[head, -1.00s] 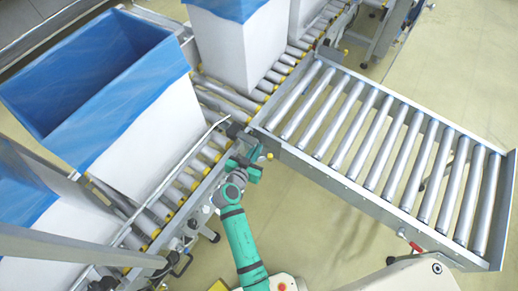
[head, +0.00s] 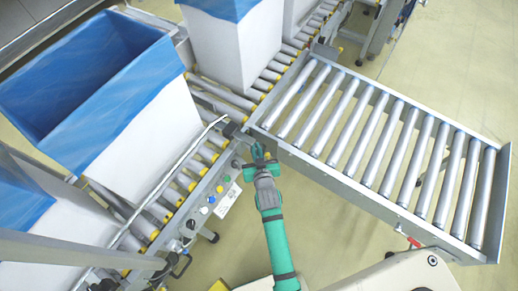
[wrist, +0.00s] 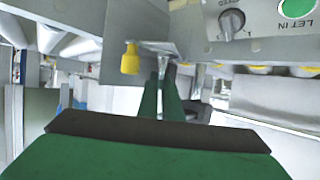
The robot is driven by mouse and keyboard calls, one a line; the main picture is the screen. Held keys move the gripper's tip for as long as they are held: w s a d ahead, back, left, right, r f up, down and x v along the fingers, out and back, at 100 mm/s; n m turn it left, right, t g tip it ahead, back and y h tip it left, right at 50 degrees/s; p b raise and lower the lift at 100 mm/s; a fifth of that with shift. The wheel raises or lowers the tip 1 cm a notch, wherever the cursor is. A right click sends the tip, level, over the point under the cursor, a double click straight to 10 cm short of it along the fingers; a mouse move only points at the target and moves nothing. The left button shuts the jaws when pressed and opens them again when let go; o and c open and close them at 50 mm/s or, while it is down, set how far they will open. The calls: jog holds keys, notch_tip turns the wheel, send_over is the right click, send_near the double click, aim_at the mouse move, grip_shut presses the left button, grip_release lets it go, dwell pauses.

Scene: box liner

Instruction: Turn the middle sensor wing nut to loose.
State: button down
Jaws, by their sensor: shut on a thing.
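My green gripper (head: 258,153) is at the side rail of the conveyor, near the corner where the side roller track joins. In the wrist view its two green fingers (wrist: 166,92) are close together, pointing up at the rail. A small pale metal piece (wrist: 163,64) shows between the fingertips, under a bracket; it appears to be the wing nut, and the fingers are shut on it. Its wings are mostly hidden, so its turn angle cannot be told. A yellow knob (wrist: 130,58) stands just left of the fingers, apart from them.
A control panel with a dial (wrist: 231,20) and a green button (wrist: 298,9) is at the upper right of the wrist view. The roller track (head: 385,150) extends right. Blue-lined boxes (head: 95,85) stand on the conveyor. Floor is free below the track.

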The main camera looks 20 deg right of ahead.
jog(key=shift+s+d+f+n+y, duration=0.15)
jog(key=shift+d+n+y, duration=0.1)
jog(key=shift+n+y, duration=0.5)
jog(key=shift+w+d+f+n+y, duration=0.1)
jog(key=shift+d+f+n+y, duration=0.1)
jog(key=shift+n+y, duration=0.5)
jog(key=shift+d+y, duration=0.1)
jog(key=shift+y, duration=0.25)
jog(key=shift+d+n+y, duration=0.2)
jog(key=shift+n+y, duration=0.1)
jog(key=shift+n, duration=0.15)
jog(key=c, duration=1.9)
grip_release()
jog(key=shift+c, duration=0.2)
jog(key=shift+a+r, duration=0.15)
jog(key=shift+r, duration=0.1)
jog(key=v, duration=1)
jog(key=shift+s+d+r, duration=0.2)
jog(key=shift+s+d, duration=0.1)
